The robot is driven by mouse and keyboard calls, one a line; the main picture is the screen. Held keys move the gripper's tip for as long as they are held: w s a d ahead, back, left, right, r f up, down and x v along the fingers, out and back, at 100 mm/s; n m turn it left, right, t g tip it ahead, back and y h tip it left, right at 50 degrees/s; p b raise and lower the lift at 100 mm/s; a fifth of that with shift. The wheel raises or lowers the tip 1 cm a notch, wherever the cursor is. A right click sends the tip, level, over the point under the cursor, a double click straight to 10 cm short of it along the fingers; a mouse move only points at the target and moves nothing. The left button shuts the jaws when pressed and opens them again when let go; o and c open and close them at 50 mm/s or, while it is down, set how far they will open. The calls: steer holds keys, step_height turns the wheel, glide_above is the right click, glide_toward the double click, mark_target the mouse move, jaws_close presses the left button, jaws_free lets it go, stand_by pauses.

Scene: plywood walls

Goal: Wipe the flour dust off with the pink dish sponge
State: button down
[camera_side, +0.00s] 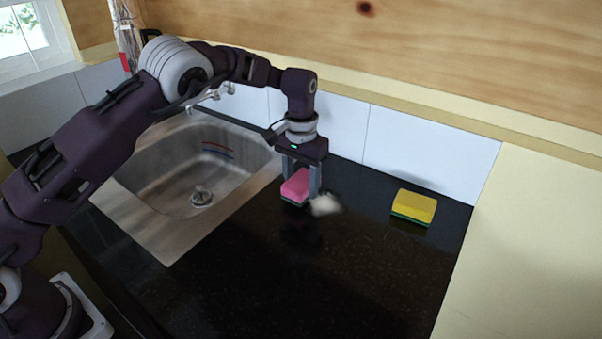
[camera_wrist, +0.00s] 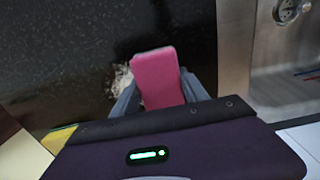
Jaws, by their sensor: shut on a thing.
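The pink dish sponge (camera_side: 296,186) is held between the fingers of my gripper (camera_side: 299,188), low over the black counter. In the wrist view the sponge (camera_wrist: 158,78) sits between both fingertips (camera_wrist: 157,95). I cannot tell whether its underside touches the counter. The flour dust (camera_side: 325,205) is a whitish patch on the counter, just right of the sponge in the side view. In the wrist view the flour (camera_wrist: 122,78) shows along the sponge's left side, and the sponge and a finger may hide part of it.
A yellow sponge with a green underside (camera_side: 413,207) lies on the counter (camera_side: 300,270) to the right. A steel sink (camera_side: 165,225) is to the left of my gripper. A tiled wall (camera_side: 420,150) stands close behind. The front of the counter is clear.

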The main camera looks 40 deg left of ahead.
mark_target(307, 174)
steer(key=shift+f, duration=0.65)
steer(key=shift+d+f, duration=0.2)
steer(key=shift+d, duration=5.1)
steer(key=shift+a, duration=5.5)
steer(key=shift+w+d, duration=0.15)
steer(key=shift+w, duration=1.1)
steer(key=shift+d, duration=4.15)
steer(key=shift+w, duration=0.15)
steer(key=shift+w+d, duration=0.1)
steer(key=shift+d, duration=0.15)
steer(key=shift+s+d, duration=0.25)
steer(key=shift+d, duration=0.8)
steer(key=shift+w+a, duration=0.25)
steer(key=shift+a, duration=0.7)
steer(key=shift+s+a, duration=0.3)
steer(key=shift+a, duration=4.1)
steer(key=shift+a+r, duration=0.1)
steer(key=shift+a, duration=0.05)
steer(key=shift+r, duration=3.95)
